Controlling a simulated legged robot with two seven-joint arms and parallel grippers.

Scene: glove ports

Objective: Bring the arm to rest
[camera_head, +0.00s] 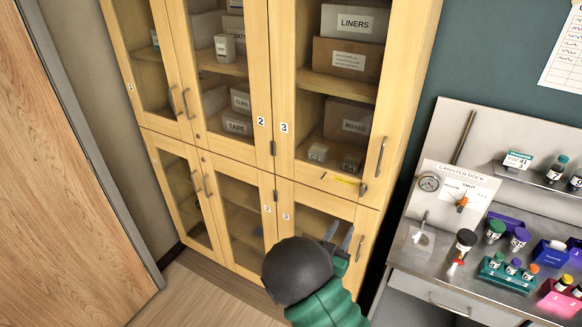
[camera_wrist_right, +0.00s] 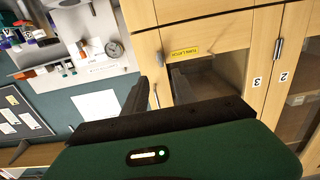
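My right gripper (camera_head: 341,236) shows at the bottom middle of the head view, past my dark rounded wrist and green arm. Its two grey fingers stand apart with nothing visible between them. It is in front of the lower cabinet door marked 3 (camera_head: 318,205); the exact distance to the door cannot be told. In the right wrist view, a dark finger (camera_wrist_right: 136,97) points toward the cabinet, and my green gripper body fills the bottom. My left gripper is not in view.
A wooden cabinet (camera_head: 262,88) with glass doors and boxes stands ahead. A yellow label (camera_head: 341,179) is on its frame. At right, a steel bench (camera_head: 408,263) holds a canister dock (camera_head: 458,188), vials and coloured racks. A wooden door (camera_head: 60,170) is at left; floor there is clear.

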